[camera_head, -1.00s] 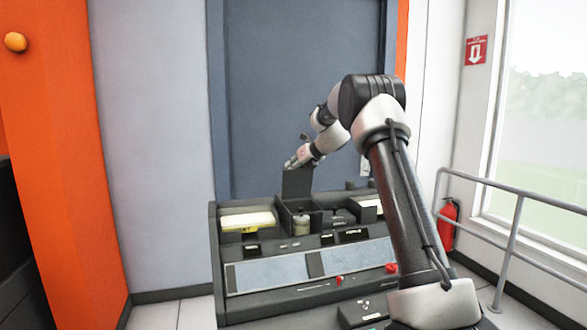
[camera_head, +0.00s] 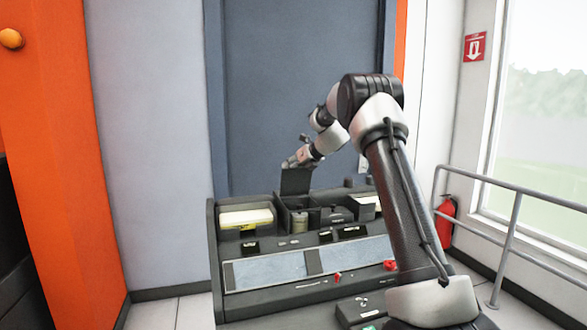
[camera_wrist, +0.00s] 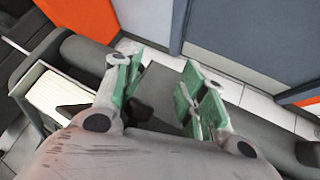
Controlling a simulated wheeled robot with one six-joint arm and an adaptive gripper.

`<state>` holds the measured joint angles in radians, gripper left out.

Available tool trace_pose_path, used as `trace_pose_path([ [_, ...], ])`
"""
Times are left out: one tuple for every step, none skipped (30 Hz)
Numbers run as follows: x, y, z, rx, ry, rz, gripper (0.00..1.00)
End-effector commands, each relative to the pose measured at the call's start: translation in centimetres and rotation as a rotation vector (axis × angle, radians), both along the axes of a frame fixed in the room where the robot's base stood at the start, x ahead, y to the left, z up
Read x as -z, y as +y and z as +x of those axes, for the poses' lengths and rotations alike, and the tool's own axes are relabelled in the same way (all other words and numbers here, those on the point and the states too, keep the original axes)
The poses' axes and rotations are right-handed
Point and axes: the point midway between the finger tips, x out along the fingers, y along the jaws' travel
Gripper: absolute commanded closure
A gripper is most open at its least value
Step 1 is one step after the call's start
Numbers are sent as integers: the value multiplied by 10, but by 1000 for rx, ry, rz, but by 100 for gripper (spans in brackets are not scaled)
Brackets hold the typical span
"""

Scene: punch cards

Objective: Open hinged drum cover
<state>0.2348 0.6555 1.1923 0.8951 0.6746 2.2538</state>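The drum cover (camera_head: 295,181) is a dark flat panel that stands upright at the back of the open drum compartment on the console. My gripper (camera_head: 287,164) is at the top left edge of the cover. In the wrist view my gripper (camera_wrist: 157,92) has its green-padded fingers spread wide, with a dark grey panel, seemingly the cover (camera_wrist: 158,86), between them. I cannot tell whether a finger touches it.
The black console (camera_head: 300,290) has a left tray of cards (camera_head: 246,218), which also show in the wrist view (camera_wrist: 60,95). A red knob (camera_head: 389,264) is on its front right. A grey railing (camera_head: 512,225) and a red extinguisher (camera_head: 446,218) stand to the right.

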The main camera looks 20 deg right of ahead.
Motion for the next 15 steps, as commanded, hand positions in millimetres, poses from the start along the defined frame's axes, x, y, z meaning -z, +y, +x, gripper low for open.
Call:
trace_pose_path([
  [-1,0,0,0,-2,0,60],
  [-2,0,0,0,-2,0,60],
  [-2,1,0,-1,-3,1,60],
  [-2,1,0,-1,-3,1,60],
  [-3,1,0,0,-4,1,60],
  [-3,1,1,0,-4,1,60],
  [-3,1,0,0,-4,1,60],
  [-4,1,0,0,-5,1,60],
  [-5,1,0,-1,-5,0,60],
  [-6,0,-2,0,-6,0,60],
  [-8,-1,-3,0,-7,1,60],
  [-11,-2,-7,0,-7,1,60],
  [-13,-4,-10,1,-7,1,60],
  [-17,-6,-14,1,-7,1,60],
  [-22,-9,-20,2,-8,0,60],
])
